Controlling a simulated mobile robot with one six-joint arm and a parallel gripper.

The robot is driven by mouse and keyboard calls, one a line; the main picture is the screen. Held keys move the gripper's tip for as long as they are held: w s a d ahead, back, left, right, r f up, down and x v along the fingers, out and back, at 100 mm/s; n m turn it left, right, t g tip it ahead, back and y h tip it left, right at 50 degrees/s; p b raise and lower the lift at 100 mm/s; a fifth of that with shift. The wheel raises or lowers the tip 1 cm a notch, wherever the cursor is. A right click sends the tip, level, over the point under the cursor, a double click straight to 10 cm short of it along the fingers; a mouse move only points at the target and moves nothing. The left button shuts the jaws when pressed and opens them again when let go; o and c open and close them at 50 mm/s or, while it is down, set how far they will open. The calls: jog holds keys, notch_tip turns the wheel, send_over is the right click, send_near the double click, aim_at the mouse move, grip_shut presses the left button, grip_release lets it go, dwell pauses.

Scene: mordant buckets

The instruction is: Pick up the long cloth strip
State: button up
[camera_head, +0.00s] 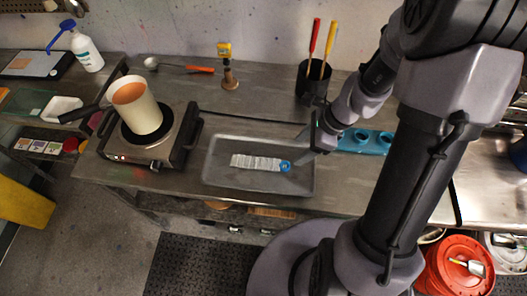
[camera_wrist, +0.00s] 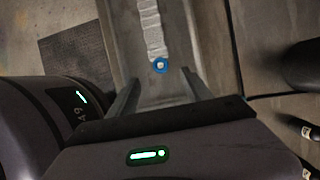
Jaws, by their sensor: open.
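The long cloth strip (camera_head: 256,162) is white with crosswise markings and has a round blue piece (camera_head: 285,166) at its right end. It lies in a shallow grey tray (camera_head: 225,187). In the wrist view the strip (camera_wrist: 150,28) runs away from me, its blue end (camera_wrist: 160,65) nearest. My gripper (camera_head: 304,146) is above the right part of the tray, close to the blue end. In the wrist view my gripper (camera_wrist: 163,82) is open and empty, its fingers on either side of the line of the strip, just short of the blue end.
A hot plate (camera_head: 150,150) with a cream pot (camera_head: 138,110) stands left of the tray. A dark cup (camera_head: 313,88) holds red and yellow-handled tools behind it. A blue holder (camera_head: 365,142) lies to the right, beside my arm. A wooden-handled tool (camera_head: 229,78) stands at the back.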

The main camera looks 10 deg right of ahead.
jog(key=b, duration=0.2)
send_near(281, 165)
notch_tip(281, 165, down, 2)
jog(key=shift+w+f, duration=0.1)
jog(key=b+x, duration=0.1)
jog(key=x, duration=0.2)
jog(key=b+x, duration=0.1)
jog(key=x, duration=0.2)
jog(key=shift+a+b, duration=0.3)
jog(key=shift+a, duration=0.1)
jog(key=shift+r, duration=0.25)
